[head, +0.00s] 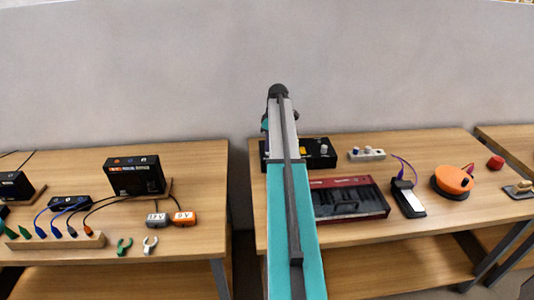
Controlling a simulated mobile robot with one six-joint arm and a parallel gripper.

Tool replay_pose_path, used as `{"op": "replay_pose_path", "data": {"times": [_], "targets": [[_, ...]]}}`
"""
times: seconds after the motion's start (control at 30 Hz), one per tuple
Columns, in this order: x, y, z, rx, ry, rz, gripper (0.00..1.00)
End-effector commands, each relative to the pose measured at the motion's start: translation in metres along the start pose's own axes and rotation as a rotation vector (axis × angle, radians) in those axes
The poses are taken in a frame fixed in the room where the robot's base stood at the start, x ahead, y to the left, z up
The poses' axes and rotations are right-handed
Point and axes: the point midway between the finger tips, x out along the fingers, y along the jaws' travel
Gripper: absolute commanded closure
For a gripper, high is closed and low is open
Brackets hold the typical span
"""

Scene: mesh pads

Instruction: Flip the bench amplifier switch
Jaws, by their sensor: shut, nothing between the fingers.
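My arm reaches forward over the left part of the right-hand table. Its teal wrist part shows near the far end, but my gripper is hidden behind the arm. A low black box with light knobs (318,153) stands at the back of this table, partly covered by my arm. A larger black box with an orange label and coloured knobs (137,178) stands on the left table. I cannot tell which of the two is the bench amplifier. No switch can be made out on either one at this size.
A dark red keyboard-like unit (347,198) lies in front of the low black box. A small white block with knobs (367,154), a black-and-white device (407,198) and an orange round device (453,181) are to the right. A gap separates the tables.

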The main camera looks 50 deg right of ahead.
Motion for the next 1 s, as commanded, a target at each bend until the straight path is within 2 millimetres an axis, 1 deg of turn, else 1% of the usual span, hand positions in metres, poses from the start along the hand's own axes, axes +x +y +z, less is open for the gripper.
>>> {"op": "replay_pose_path", "data": {"times": [1.0], "targets": [[0.0097, 0.0002, 0.0019, 0.000, 0.000, 0.000, 1.00]]}}
